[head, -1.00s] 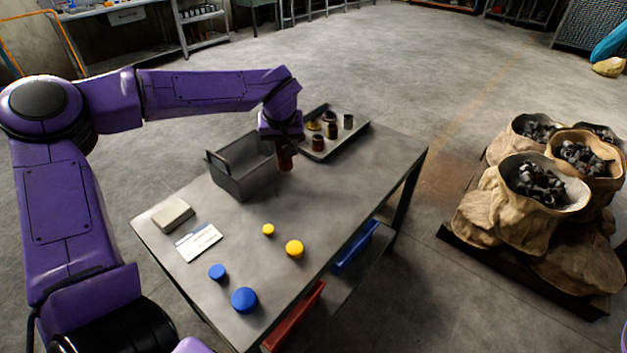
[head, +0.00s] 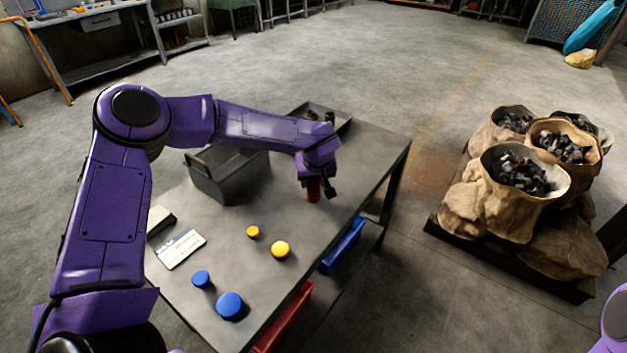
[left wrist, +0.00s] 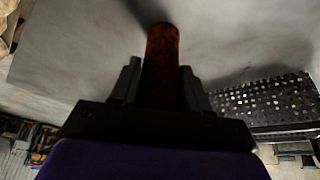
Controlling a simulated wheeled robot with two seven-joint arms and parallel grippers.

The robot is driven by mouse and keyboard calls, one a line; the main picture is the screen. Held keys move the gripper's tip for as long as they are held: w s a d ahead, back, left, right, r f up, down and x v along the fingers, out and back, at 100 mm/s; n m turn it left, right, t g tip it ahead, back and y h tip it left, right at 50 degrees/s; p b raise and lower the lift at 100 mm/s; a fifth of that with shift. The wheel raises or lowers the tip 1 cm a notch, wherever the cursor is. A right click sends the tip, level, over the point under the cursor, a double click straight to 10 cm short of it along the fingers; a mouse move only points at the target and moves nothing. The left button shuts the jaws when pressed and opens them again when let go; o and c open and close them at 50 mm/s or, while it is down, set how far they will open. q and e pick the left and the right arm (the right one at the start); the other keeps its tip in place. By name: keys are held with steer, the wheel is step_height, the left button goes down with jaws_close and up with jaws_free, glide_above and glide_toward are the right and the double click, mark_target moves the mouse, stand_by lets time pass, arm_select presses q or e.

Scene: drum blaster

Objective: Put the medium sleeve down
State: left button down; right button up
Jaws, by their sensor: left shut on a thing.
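The medium sleeve (head: 314,189) is a rusty red-brown cylinder. My left gripper (head: 315,180) is shut on it, near the right edge of the grey table (head: 235,230), to the right of the grey bin. In the left wrist view the sleeve (left wrist: 160,62) stands out between the two dark fingers of the gripper (left wrist: 160,85), with its far end close to the table surface. I cannot tell whether it touches the table. A small part of my right arm shows at the lower right of the head view; its gripper is not in view.
A grey bin (head: 208,181) stands on the table, with a tray (head: 342,126) of sleeves behind, partly hidden by my arm. Yellow caps (head: 280,249), blue caps (head: 231,306) and a card (head: 181,249) lie nearer. Sacks (head: 490,215) stand on the right.

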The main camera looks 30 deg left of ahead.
arm_select(q)
steer(key=shift+r, duration=0.1)
steer(key=c, duration=0.5)
jaws_free()
steer(key=shift+s, duration=0.1)
steer(key=shift+c, duration=0.2)
steer(key=shift+r, duration=0.2)
steer(key=p+v, duration=0.1)
steer(key=v, duration=1)
steer(key=shift+s+d+r, duration=0.15)
steer(key=shift+d+r, duration=0.1)
steer(key=shift+r, duration=0.05)
